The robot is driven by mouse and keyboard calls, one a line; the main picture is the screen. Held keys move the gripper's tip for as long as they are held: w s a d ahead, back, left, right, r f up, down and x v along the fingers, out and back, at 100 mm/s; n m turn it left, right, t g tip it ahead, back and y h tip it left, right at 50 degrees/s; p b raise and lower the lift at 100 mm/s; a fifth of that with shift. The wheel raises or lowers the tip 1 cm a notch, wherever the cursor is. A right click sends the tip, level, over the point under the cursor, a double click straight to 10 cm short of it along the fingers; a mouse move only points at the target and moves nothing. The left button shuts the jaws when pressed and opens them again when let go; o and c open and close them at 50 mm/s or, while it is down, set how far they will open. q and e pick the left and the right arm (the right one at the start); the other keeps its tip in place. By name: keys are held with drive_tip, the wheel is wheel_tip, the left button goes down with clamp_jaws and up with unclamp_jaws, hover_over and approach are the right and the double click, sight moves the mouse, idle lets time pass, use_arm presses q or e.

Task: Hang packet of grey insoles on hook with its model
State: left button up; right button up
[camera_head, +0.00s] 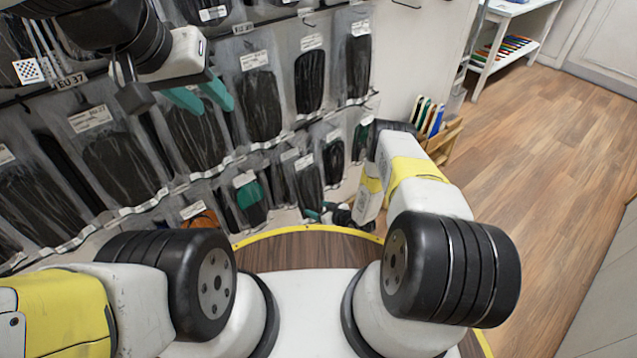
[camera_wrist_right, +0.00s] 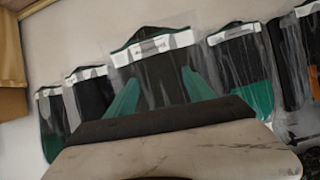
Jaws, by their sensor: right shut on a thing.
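A clear packet of dark grey insoles (camera_wrist_right: 160,82) with a white label strip is upright in the middle of the right wrist view. The teal fingers of my right gripper (camera_wrist_right: 160,93) are at its two sides, shut on it. In the head view my right gripper (camera_head: 323,212) is low by the wall display, partly hidden by my arm. My left gripper (camera_head: 201,95) is in front of the upper rows of packets, its teal fingers apart with no packet visibly held. Which hook carries the matching model cannot be told.
Rows of hanging packets (camera_head: 262,105) with dark insoles fill the wall. Some lower ones show green (camera_head: 251,194) or orange. In the right wrist view, packets hang close on the left (camera_wrist_right: 92,95) and right (camera_wrist_right: 240,75). The wooden floor (camera_head: 540,170) at right is clear.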

drive_tip(key=shift+w+a+f, duration=0.1)
drive_tip(key=shift+w+a, duration=0.6)
drive_tip(key=shift+w, duration=0.25)
drive_tip(key=shift+w+a+f, duration=0.1)
drive_tip(key=shift+w+a, duration=0.55)
drive_tip(key=shift+w, duration=0.25)
drive_tip(key=shift+x, duration=0.8)
drive_tip(key=shift+f, duration=0.15)
drive_tip(key=o, duration=1.5)
